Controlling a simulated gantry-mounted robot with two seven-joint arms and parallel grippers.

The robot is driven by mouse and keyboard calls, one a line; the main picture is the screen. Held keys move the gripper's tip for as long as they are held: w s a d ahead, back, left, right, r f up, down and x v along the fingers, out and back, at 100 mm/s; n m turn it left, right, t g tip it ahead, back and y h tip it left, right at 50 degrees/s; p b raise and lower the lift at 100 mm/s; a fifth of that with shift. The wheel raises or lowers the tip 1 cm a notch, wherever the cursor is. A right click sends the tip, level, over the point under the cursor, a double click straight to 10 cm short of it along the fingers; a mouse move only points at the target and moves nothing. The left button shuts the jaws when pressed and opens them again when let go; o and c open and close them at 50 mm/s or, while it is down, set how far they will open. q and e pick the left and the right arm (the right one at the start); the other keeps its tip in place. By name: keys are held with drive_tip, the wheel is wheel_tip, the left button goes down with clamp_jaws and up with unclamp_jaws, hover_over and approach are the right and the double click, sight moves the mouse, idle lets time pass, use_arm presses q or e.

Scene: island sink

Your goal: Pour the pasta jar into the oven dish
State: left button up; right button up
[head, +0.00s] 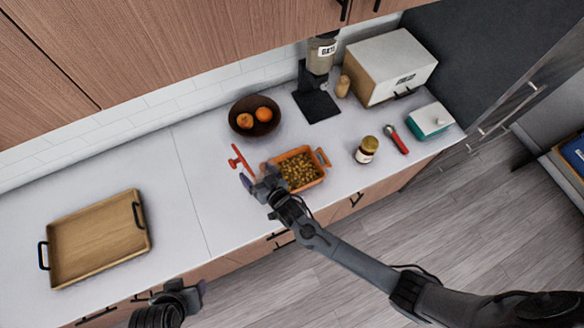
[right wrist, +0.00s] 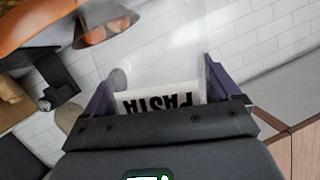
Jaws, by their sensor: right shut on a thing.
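The orange oven dish (head: 321,176) stands on the counter with a heap of pasta (head: 297,169) in it. My right gripper (head: 262,183) is at the dish's left side. It is shut on the clear pasta jar (right wrist: 150,45), whose PASTA label (right wrist: 160,101) reads upside down in the right wrist view. The visible part of the jar looks clear and empty; the jar is hard to make out in the head view. My left gripper (head: 194,293) is low at the counter's front edge, away from the dish; its jaws are too unclear to judge.
A dark bowl with oranges (head: 238,111) stands behind the dish. A red tool (head: 240,162) lies left of it. A small jar (head: 366,150) and red-handled utensil (head: 398,141) are to the right. A wooden tray (head: 98,239) is at far left, with clear counter between.

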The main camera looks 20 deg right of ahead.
sight(248, 162)
drive_tip(key=shift+a+f+n+h, duration=0.2)
drive_tip(key=shift+a+n+h, duration=0.3)
drive_tip(key=shift+n, duration=0.5)
wheel_tip(248, 162, up, 3)
drive_tip(key=p, duration=0.3)
drive_tip(key=shift+r, duration=0.1)
drive_tip(key=shift+s+r, duration=0.1)
drive_tip(key=shift+r, duration=0.7)
drive_tip(key=s+d+f+m+h, duration=0.1)
drive_tip(key=s+d+f+h, duration=0.15)
drive_tip(key=s+d, duration=0.65)
drive_tip(key=d+r+m, duration=0.1)
drive_tip(key=d+r, duration=0.8)
drive_tip(key=r, duration=0.5)
drive_tip(key=shift+w+r+t, duration=0.25)
drive_tip(key=shift+t, duration=0.05)
